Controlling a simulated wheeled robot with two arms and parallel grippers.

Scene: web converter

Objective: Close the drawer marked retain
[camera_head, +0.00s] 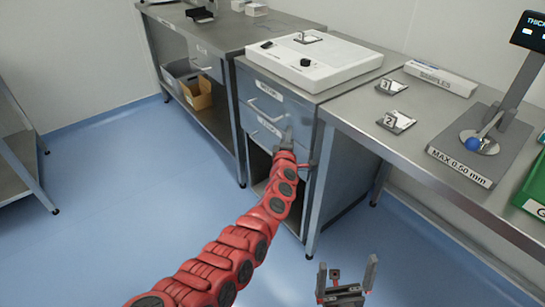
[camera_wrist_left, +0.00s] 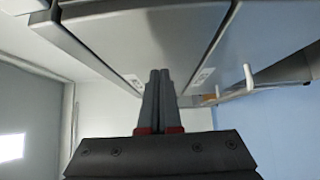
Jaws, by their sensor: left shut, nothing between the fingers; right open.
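Two grey-blue drawers sit one above the other under the white boxed device. The upper drawer (camera_head: 262,103) and the lower drawer (camera_head: 262,133) each have a pale bar handle and a small label, too small to read for certain. Both fronts look nearly flush; I cannot tell whether one stands slightly out. My left gripper (camera_head: 286,138) is shut and empty, its tips at or very near the right part of the lower drawer front. In the left wrist view, the shut fingers (camera_wrist_left: 160,75) point at the grey drawer fronts (camera_wrist_left: 150,35); contact is unclear. My right gripper (camera_head: 346,277) is open and empty, low in front.
The white device (camera_head: 312,62) stands on the cabinet top. The right bench (camera_head: 420,160) carries numbered cards, a gauge stand (camera_head: 480,145) and a green bin (camera_head: 533,190). A longer bench (camera_head: 230,32) with a cardboard box (camera_head: 196,93) below is at left. The blue floor is clear.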

